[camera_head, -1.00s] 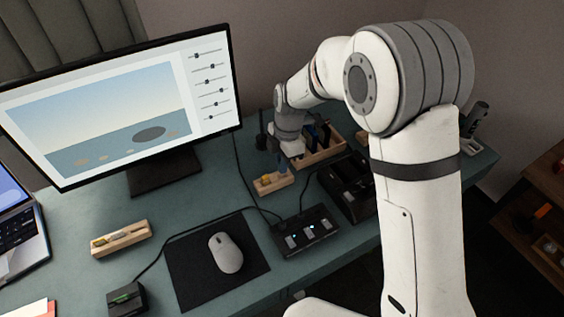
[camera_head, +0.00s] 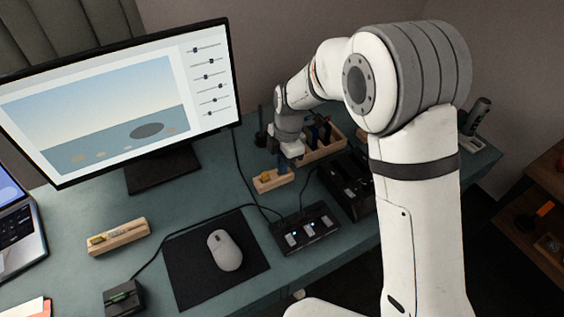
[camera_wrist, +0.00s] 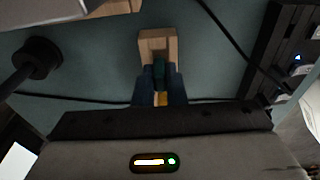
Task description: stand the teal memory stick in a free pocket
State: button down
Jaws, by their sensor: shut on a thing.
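My gripper (camera_wrist: 160,92) has blue fingers shut on the teal memory stick (camera_wrist: 159,72), seen between them in the wrist view. A small wooden block (camera_wrist: 144,45) lies just beyond and beneath the stick. The same block (camera_head: 283,182) stands on the desk in the head view, with a yellow piece (camera_head: 265,176) at its left end. Yellow also shows between my fingers in the wrist view. In the head view my gripper (camera_head: 283,160) is over the block's right part. The block's pockets, and whether the stick touches it, cannot be made out.
A wooden box (camera_head: 325,153) with dark contents stands behind the block. A black dock (camera_head: 345,188) and black hub (camera_head: 305,232) lie to the right and front. Cables run close by. A wooden holder (camera_head: 118,240) sits left, a mouse (camera_head: 224,250) in front.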

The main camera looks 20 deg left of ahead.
jog(key=shift+f+b, duration=0.35)
jog(key=shift+f, duration=0.15)
jog(key=c, duration=1.4)
grip_release()
jog(key=shift+w+d+r, duration=0.1)
jog(key=shift+w+r, duration=0.05)
jog(key=shift+r, duration=1.15)
jog(key=shift+w+d+r, duration=0.1)
jog(key=shift+d+r, duration=0.05)
jog(key=shift+r, duration=1.15)
jog(key=shift+w+d+r, duration=0.1)
jog(key=shift+w+r, duration=0.05)
jog(key=shift+r, duration=1.15)
jog(key=d+r+m+t+p, duration=0.1)
jog(key=d+r+m, duration=0.3)
jog(key=d, duration=0.2)
jog(key=d+r+m+p, duration=0.1)
jog(key=d+r+m, duration=0.2)
jog(key=d, duration=0.3)
jog(key=s+d+r+m+t+p, duration=0.1)
jog(key=s+d+r+m, duration=0.2)
jog(key=s+d+m, duration=0.5)
jog(key=s+d+r+m+t+p, duration=0.1)
jog(key=s+d+r+m, duration=0.2)
jog(key=s+d+m, duration=0.5)
jog(key=d+m, duration=0.4)
jog(key=d, duration=0.3)
jog(key=shift+m+t+h, duration=0.3)
jog(key=shift+m+h, duration=0.1)
